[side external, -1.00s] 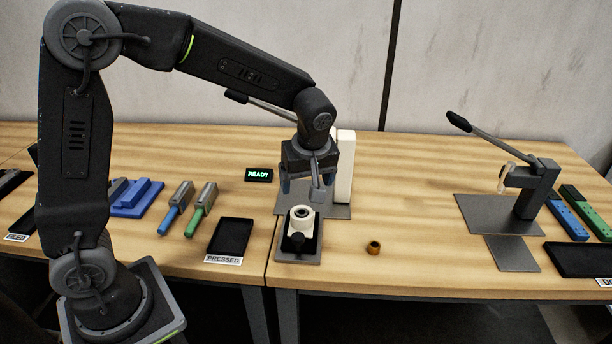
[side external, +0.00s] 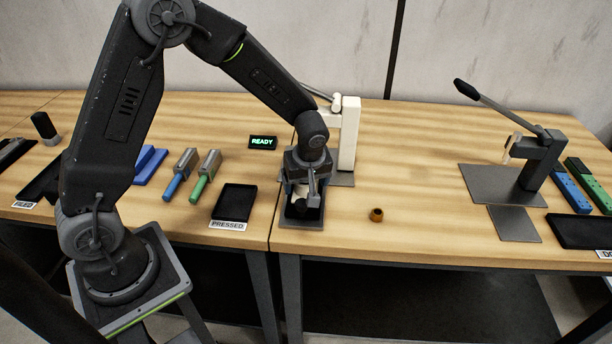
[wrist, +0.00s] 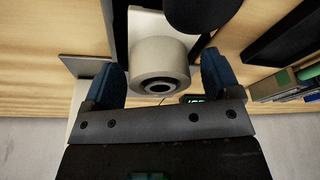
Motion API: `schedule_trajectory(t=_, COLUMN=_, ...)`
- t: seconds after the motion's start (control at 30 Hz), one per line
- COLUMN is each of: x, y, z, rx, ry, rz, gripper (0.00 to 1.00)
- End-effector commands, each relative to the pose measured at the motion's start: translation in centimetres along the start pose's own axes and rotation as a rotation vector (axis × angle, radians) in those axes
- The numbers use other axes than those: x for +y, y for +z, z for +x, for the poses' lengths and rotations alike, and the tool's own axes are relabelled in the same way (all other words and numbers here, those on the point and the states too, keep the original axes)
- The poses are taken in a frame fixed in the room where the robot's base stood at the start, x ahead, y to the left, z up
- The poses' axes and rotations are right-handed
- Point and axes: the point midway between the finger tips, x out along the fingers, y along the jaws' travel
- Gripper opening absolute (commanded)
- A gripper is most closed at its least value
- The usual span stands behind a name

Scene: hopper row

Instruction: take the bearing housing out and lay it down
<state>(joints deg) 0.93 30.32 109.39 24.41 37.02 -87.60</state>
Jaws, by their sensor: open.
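The bearing housing is a cream, round part with a dark bore. In the wrist view the housing (wrist: 158,66) sits between the two blue fingers of my gripper (wrist: 160,82), with a gap visible on each side. In the side view my gripper (side external: 303,193) is lowered over the dark nest (side external: 290,222) at the front of the white press (side external: 348,135), and it mostly hides the housing. My gripper is open. The empty black tray labelled PRESSED (side external: 234,201) lies to the left of the nest.
A small brown bushing (side external: 376,214) stands on the table to the right. The READY display (side external: 263,142) and blue- and green-handled tools (side external: 205,172) are at the left. A second press (side external: 541,160) stands farther right.

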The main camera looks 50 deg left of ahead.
Motion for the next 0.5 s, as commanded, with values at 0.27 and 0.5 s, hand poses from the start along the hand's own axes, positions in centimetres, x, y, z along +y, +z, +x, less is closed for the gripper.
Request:
schedule_trajectory(t=0.27, x=0.01, y=-0.01, z=-0.02, rx=0.000, ry=0.000, rz=0.000, gripper=0.75)
schedule_trajectory(t=0.5, x=0.16, y=0.01, z=-0.08, rx=0.000, ry=0.006, rz=-0.002, gripper=0.52)
